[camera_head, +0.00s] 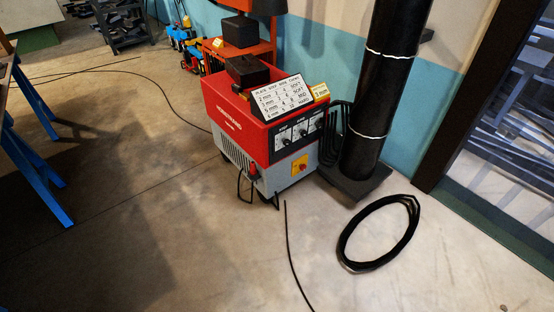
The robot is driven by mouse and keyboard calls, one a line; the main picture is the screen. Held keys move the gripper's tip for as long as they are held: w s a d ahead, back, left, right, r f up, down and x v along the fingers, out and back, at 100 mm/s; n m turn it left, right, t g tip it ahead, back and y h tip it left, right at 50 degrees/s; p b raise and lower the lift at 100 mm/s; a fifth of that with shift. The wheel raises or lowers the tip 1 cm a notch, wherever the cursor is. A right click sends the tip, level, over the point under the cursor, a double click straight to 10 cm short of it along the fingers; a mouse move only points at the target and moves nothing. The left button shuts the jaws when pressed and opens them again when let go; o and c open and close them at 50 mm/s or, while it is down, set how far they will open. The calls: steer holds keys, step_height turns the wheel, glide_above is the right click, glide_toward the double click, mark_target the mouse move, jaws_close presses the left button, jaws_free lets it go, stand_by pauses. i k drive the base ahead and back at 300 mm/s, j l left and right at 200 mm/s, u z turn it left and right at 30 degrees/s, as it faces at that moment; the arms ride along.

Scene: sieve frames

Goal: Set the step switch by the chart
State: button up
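A red and grey welding machine (240,127) stands on the floor near the wall. A white chart (284,97) with rows of black text leans on its top; its header and rows in mm show, but I cannot read every entry surely. A small yellow tag (319,92) with text sits at the chart's right. Below, a dark front panel (297,134) carries several knobs with pale markings; their settings are too small to read. A yellow plate with a red switch (299,165) is on the grey lower front. My gripper is not in view.
A black cylinder (384,90) with pale bands stands on a dark base right of the machine. A coiled black cable (380,232) and a loose cable (290,245) lie in front. Blue trestle legs (40,185) stand at left. The floor at front left is clear.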

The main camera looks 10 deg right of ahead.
mark_target(286, 143)
steer(key=i+j+z, duration=0.15)
steer(key=i, duration=0.25)
steer(key=i+l, duration=0.3)
steer(key=i, duration=0.15)
steer(key=i+l+z, duration=0.1)
steer(key=i+l, duration=0.2)
steer(key=i, duration=0.15)
steer(key=i+l, duration=0.25)
steer(key=i, duration=0.25)
